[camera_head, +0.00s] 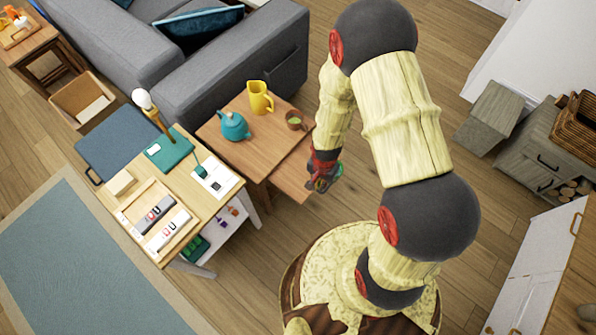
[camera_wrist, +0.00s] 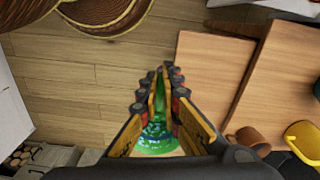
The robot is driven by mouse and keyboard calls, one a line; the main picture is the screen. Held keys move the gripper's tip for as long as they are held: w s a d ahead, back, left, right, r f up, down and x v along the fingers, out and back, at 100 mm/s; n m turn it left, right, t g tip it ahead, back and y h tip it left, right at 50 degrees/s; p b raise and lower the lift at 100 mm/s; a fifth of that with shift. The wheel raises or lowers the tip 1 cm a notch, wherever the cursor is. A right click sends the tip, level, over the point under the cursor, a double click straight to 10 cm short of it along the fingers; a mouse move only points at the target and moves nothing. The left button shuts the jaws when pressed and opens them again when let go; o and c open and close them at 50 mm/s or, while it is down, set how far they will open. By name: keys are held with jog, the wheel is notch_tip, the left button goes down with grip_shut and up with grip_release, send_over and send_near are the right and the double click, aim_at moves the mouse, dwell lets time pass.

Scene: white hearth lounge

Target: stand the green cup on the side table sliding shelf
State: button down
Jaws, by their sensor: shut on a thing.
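My gripper (camera_head: 322,178) is shut on the green cup (camera_head: 338,172), which is mostly hidden by the fingers in the head view. In the wrist view the green, glassy cup (camera_wrist: 157,135) shows between the fingers of my gripper (camera_wrist: 160,88). The side table (camera_head: 212,128) is wooden, and its sliding shelf (camera_head: 288,178) is pulled out toward me and looks bare. In the wrist view the shelf (camera_wrist: 212,75) lies to the right of my gripper, and floor boards show below and left of the fingertips. The cup appears held beside the shelf, apart from it.
A teal teapot (camera_head: 234,126), a yellow pitcher (camera_head: 260,98) and a brown mug (camera_head: 296,121) stand on the side table's top. A desk (camera_head: 210,207) with books and a tray stands at left. A grey sofa (camera_head: 120,45) is behind; a basket (camera_head: 578,122) is at right.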

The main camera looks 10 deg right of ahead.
jog(key=w+a+f+b, duration=0.1)
jog(key=w+f, duration=0.1)
jog(key=w, duration=0.1)
jog(key=w+a+f+b, duration=0.1)
jog(key=w+a+f, duration=0.1)
jog(key=w+f, duration=0.1)
jog(key=w+a+f+b, duration=0.1)
jog(key=w+f, duration=0.2)
jog(key=shift+w+a+f, duration=0.1)
jog(key=shift+w+a, duration=0.2)
jog(key=shift+a, duration=0.1)
jog(key=shift+w+a+f+b, duration=0.15)
jog(key=shift+f+b, duration=0.35)
jog(key=shift+f, duration=0.4)
jog(key=shift+w+d+f+b, duration=0.1)
jog(key=shift+f+b, duration=0.4)
jog(key=shift+f, duration=0.4)
jog(key=shift+f, duration=0.15)
jog(key=c, duration=2)
grip_release()
